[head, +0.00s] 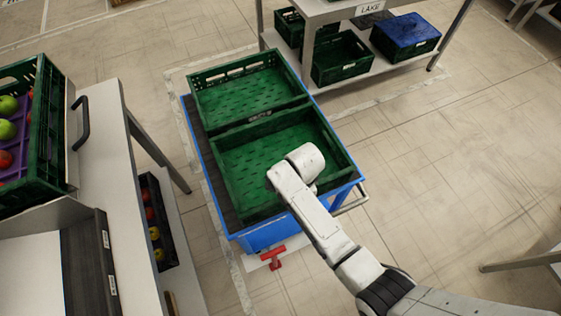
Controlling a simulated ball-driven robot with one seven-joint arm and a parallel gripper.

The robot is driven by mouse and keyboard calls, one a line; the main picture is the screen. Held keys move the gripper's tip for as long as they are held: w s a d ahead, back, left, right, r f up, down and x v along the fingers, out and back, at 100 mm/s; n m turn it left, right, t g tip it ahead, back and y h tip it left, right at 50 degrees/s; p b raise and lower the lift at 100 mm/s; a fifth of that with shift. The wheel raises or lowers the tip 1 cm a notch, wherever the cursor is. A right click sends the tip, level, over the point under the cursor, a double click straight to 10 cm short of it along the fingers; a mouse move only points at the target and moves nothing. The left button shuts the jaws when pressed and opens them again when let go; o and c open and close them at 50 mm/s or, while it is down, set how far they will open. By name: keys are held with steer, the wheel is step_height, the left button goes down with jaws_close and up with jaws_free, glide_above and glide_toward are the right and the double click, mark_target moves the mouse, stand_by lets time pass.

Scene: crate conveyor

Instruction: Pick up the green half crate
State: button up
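Two empty green half crates sit side by side on a blue cart (265,237). The far half crate (240,95) is fully clear of my arm. The near half crate (245,165) lies partly under my arm. My white wrist (305,160) is over the right part of the near half crate. The fingers of my gripper are hidden below the wrist, so I cannot see whether they are open or shut, or whether they touch the crate.
A table at the back bears green crates (340,58) and a blue-lidded crate (406,36) on its lower shelf. At left, a green crate (42,150) of fruit stands on a rack, with a dark fruit crate (157,222) below. Open floor (440,150) lies to the right.

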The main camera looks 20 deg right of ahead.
jaws_close()
stand_by(0.4)
stand_by(0.4)
